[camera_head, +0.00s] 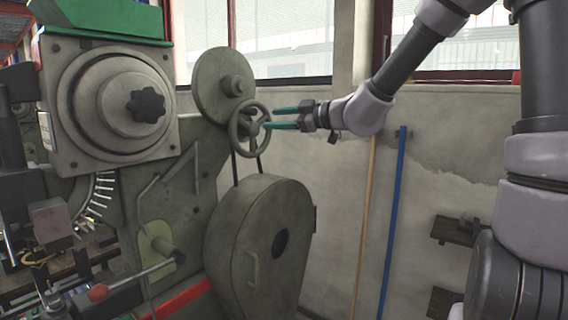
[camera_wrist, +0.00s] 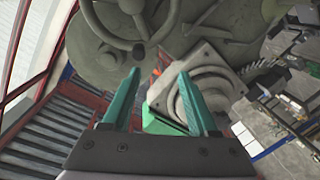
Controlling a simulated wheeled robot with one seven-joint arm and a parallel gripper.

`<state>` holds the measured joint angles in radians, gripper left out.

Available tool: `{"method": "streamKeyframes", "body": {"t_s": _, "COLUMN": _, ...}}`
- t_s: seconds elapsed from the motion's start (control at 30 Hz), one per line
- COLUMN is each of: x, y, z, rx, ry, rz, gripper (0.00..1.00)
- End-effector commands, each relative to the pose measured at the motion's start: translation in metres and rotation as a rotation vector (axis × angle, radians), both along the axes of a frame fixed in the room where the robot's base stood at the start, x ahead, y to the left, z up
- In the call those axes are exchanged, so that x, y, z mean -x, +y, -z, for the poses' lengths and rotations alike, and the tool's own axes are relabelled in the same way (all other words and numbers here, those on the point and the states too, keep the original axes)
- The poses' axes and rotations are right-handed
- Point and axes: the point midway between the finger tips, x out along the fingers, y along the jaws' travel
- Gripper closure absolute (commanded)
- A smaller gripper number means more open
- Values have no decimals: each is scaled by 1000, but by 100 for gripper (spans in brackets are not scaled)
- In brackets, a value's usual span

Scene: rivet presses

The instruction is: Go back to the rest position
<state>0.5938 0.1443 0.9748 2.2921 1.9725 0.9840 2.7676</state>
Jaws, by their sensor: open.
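My gripper (camera_head: 285,117) is at the upper middle of the head view, with its two teal fingers apart and pointing left. It is empty. The fingertips are close to the right side of a small grey handwheel (camera_head: 250,128) on the press; I cannot tell whether they touch it. In the wrist view my gripper (camera_wrist: 160,85) shows both fingers spread, with the handwheel (camera_wrist: 134,22) beyond them at the top. The rivet press (camera_head: 190,180) is a large grey-green machine filling the left half of the head view.
A round belt guard (camera_head: 262,245) stands below the handwheel. A lever with a red knob (camera_head: 98,292) sticks out at lower left. A blue pole (camera_head: 393,220) and a wooden pole (camera_head: 364,220) lean on the wall. The space right of the handwheel looks clear apart from my arm.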

Motion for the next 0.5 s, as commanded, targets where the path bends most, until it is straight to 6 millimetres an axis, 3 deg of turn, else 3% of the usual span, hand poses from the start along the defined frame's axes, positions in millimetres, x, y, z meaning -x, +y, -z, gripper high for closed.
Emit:
{"method": "streamKeyframes", "body": {"t_s": 0.1, "x": 36, "y": 2, "z": 14, "rx": 367, "ry": -395, "rz": -161, "gripper": 40}}
{"method": "streamKeyframes", "body": {"t_s": 0.23, "x": 73, "y": -13, "z": 30, "rx": 759, "ry": -868, "rz": -389, "gripper": 40}}
{"method": "streamKeyframes", "body": {"t_s": 0.37, "x": 106, "y": -40, "z": 41, "rx": 1096, "ry": -1338, "rz": -661, "gripper": 40}}
{"method": "streamKeyframes", "body": {"t_s": 0.5, "x": 137, "y": -82, "z": 45, "rx": 1385, "ry": -1831, "rz": -1009, "gripper": 40}}
